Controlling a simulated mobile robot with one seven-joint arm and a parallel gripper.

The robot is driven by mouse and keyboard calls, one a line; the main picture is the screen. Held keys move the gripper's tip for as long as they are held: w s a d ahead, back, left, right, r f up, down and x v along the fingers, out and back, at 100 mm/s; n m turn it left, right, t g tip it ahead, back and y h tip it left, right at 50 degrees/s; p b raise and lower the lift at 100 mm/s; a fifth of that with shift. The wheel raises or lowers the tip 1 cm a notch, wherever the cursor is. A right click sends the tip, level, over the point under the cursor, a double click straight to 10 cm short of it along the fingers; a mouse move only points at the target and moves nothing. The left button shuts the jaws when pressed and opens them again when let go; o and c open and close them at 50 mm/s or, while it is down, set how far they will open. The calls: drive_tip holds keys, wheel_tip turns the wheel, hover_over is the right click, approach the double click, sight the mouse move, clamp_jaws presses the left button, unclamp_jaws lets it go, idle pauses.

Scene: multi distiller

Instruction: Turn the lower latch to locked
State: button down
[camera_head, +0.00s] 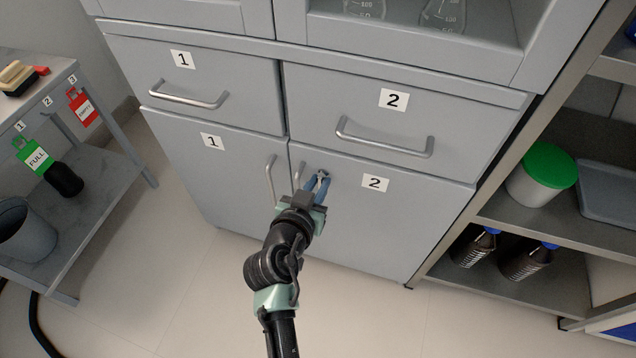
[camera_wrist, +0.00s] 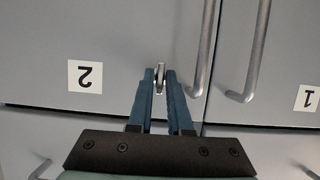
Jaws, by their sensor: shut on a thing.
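The lower latch (camera_head: 324,174) is a small metal piece on lower door 2 (camera_head: 390,228), near its upper left and just right of that door's handle. My gripper (camera_head: 317,183) reaches up to it from below, with its blue fingers closed on it. In the wrist view, which is upside down, the latch (camera_wrist: 161,78) shows between the two fingertips (camera_wrist: 163,82) as a thin metal tab, roughly upright in the picture. The fingers hide part of it. I cannot tell from its look whether it is locked.
The handle of lower door 2 (camera_wrist: 203,60) stands out close beside my fingers, and the door 1 handle (camera_head: 270,178) is farther left. Drawer handle 2 (camera_head: 384,141) is above. A shelf rack (camera_head: 520,221) stands right, a table (camera_head: 107,172) left. Floor in front is clear.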

drive_tip(key=shift+w+d+r, duration=0.15)
drive_tip(key=shift+r, duration=0.1)
drive_tip(key=c, duration=1)
unclamp_jaws()
drive_tip(key=shift+o, duration=0.4)
drive_tip(key=shift+f, duration=0.15)
drive_tip(key=p+v, duration=0.3)
drive_tip(key=v, duration=1)
